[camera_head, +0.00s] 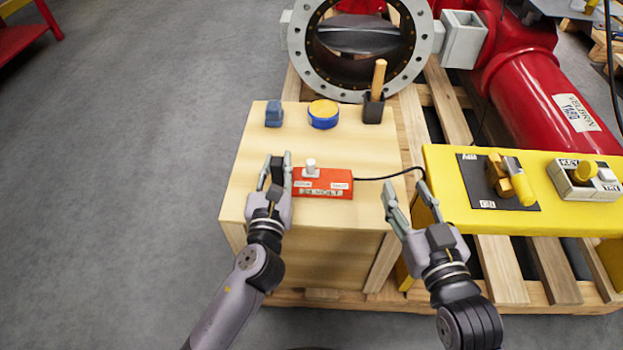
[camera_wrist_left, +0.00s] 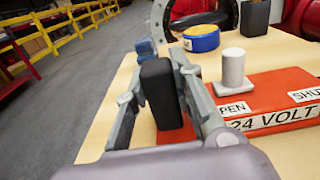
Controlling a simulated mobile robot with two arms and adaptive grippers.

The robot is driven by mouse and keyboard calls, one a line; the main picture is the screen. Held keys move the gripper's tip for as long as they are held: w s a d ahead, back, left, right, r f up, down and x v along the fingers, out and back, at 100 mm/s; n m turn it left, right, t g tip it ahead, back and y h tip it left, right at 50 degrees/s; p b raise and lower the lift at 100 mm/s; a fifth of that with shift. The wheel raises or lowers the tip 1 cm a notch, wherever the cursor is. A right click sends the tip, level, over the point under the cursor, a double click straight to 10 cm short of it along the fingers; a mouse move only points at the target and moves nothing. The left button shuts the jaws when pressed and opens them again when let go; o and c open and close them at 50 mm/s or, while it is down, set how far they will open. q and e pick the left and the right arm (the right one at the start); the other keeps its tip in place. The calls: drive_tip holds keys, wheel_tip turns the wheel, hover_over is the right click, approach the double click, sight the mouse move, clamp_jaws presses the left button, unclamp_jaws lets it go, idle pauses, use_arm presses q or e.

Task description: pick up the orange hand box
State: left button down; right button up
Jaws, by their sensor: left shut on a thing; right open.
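The orange hand box (camera_head: 323,184) lies on the light wooden crate top, with a white knob, "OPEN" and "SHUT" labels and "24 VOLT" lettering. A black cable leaves its right end. It also shows at the right of the left wrist view (camera_wrist_left: 277,92). My left gripper (camera_head: 276,165) is at its left end, shut around an upright black block (camera_wrist_left: 160,93). Orange shows between the fingers below that block, which appears to be part of the box. No clear gap under the box is visible. My right gripper (camera_head: 408,198) is open and empty, right of the crate top.
A blue object (camera_head: 274,114), a blue-and-yellow round container (camera_head: 323,114) and a black holder (camera_head: 373,109) with a wooden handle stand along the crate's back. A yellow bench (camera_head: 520,220) with valve controls is at right. A large flanged valve (camera_head: 296,45) stands behind.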

use_arm(q)
drive_tip(key=shift+r, duration=0.1)
wheel_tip(320, 180, up, 9)
drive_tip(key=shift+f, duration=4.15)
drive_tip(key=shift+f, duration=0.6)
